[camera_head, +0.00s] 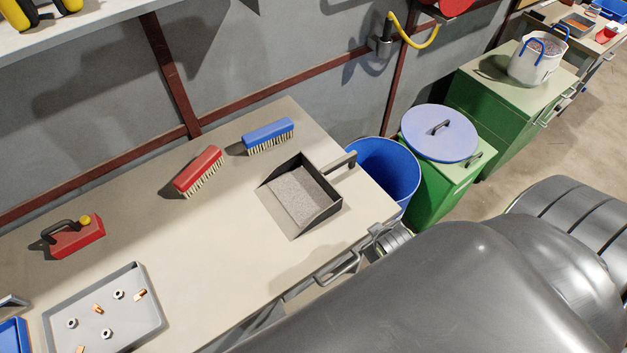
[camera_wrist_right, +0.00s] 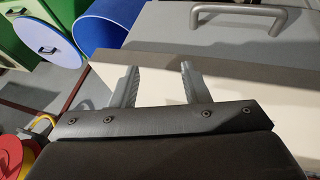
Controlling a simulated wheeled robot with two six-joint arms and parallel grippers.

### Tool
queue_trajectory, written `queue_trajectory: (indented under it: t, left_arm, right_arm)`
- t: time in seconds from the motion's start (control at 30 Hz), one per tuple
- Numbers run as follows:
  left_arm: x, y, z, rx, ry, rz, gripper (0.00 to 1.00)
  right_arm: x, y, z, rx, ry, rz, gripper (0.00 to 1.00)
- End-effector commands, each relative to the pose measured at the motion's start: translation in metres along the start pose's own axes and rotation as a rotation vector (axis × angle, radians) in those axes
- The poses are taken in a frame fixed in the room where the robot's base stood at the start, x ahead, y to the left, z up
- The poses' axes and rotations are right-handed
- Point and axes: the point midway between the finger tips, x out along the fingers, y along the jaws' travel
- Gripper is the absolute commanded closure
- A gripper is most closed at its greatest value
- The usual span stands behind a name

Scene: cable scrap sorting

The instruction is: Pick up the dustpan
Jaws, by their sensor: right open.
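The dustpan (camera_head: 328,211) lies on the workbench near its right end in the head view. It is black, with grey granular material in its pan. Its dark handle (camera_head: 340,162) points to the upper right, towards the blue bin. My right gripper (camera_wrist_right: 160,68) shows in the right wrist view with its two fingers apart and nothing between them. It is by the pale bench edge, with a drawer front and bar handle beyond. The dustpan is not visible in that view. My left gripper is not in view.
The workbench (camera_head: 215,265) also holds a red brush (camera_head: 198,168), a blue brush (camera_head: 268,133), a red block with a black handle (camera_head: 75,238) and a grey tray (camera_head: 115,325) of small metal pieces. A blue bin (camera_head: 393,165) stands off the bench's right end.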

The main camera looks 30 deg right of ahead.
Motion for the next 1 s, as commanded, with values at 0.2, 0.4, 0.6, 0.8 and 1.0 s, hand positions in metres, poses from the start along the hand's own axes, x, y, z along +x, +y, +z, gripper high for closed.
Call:
queue_trajectory:
  t: [0.2,0.4,0.6,0.8,1.0]
  left_arm:
    - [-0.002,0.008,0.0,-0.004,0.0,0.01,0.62]
    - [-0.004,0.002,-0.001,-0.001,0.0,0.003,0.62]
    - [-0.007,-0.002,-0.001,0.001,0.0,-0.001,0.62]
    - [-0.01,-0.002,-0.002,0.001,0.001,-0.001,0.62]
    - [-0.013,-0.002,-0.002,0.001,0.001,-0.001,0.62]
  right_arm:
    - [-0.002,0.041,-0.089,-0.276,0.289,0.234,0.58]
    - [-0.036,0.063,-0.19,-0.655,0.597,0.528,0.58]
    - [-0.097,0.041,-0.29,-1.19,0.917,0.902,0.58]
    - [-0.138,-0.018,-0.343,-1.787,1.161,1.254,0.58]
    - [-0.136,-0.074,-0.352,2.408,-1.306,-1.489,0.58]
